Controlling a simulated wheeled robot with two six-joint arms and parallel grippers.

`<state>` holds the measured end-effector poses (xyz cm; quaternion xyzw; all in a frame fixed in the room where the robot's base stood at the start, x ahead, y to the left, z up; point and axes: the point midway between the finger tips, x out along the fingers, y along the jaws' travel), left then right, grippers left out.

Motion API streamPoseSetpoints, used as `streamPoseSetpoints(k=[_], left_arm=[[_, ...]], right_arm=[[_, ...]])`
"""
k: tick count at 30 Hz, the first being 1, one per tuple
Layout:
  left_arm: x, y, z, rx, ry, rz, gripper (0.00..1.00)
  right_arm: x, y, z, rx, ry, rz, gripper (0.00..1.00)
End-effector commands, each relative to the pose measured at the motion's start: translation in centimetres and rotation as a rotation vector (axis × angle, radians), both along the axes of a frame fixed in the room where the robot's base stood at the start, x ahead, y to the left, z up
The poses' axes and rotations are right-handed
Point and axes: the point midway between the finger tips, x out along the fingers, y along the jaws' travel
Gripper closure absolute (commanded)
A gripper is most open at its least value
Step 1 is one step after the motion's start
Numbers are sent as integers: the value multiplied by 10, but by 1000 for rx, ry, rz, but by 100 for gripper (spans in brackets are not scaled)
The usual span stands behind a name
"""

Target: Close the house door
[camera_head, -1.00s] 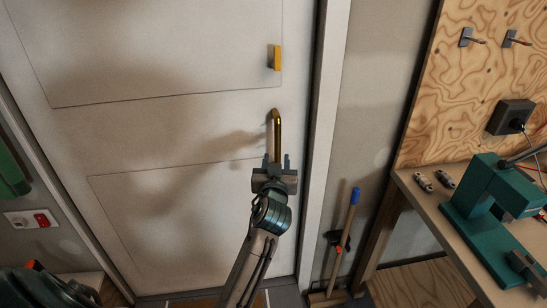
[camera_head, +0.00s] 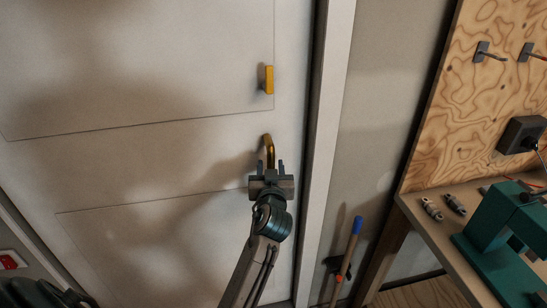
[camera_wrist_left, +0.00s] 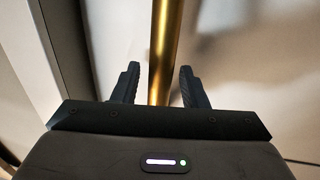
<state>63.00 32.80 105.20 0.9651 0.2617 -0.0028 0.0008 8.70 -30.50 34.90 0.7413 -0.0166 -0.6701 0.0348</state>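The white panelled house door (camera_head: 150,165) fills the left and middle of the head view. Its right edge lies along the pale door frame (camera_head: 325,150), with a dark line between them; I cannot tell whether it is fully shut. A brass handle (camera_head: 268,146) is on the door near that edge, below a yellow lock piece (camera_head: 268,80). My left gripper (camera_head: 268,168) is at the handle's lower part. In the left wrist view its open fingers (camera_wrist_left: 159,85) stand either side of the brass bar (camera_wrist_left: 163,45), with gaps showing. My right gripper is not in view.
A workbench (camera_head: 425,235) with a green machine (camera_head: 500,240) stands at the right, under a plywood board (camera_head: 470,110). A blue-handled tool (camera_head: 352,245) leans on the wall between bench and door. A red switch (camera_head: 10,260) shows at the lower left.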

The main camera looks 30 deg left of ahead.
Motion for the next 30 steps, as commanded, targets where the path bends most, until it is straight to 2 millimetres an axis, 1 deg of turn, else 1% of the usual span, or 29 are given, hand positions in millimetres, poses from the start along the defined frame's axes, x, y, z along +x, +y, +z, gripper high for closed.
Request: streamPoseSetpoints(k=[8, 14, 15, 20, 23, 27, 30], left_arm=[[-1, 0, 0, 0, 0, 1, 61], [-1, 0, 0, 0, 0, 1, 98], [-1, 0, 0, 0, 0, 1, 100], [-2, 0, -1, -1, 2, 0, 100], [-8, -5, -2, -3, 4, -11, 100], [-22, -15, -3, -4, 6, -35, 100], [-21, -14, -3, -3, 6, -33, 100]], right_arm=[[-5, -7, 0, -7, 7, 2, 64], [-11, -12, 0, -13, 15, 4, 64], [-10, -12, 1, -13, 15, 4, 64], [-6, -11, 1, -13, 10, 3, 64], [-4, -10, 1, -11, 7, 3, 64], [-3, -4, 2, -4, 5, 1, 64], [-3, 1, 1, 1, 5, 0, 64]])
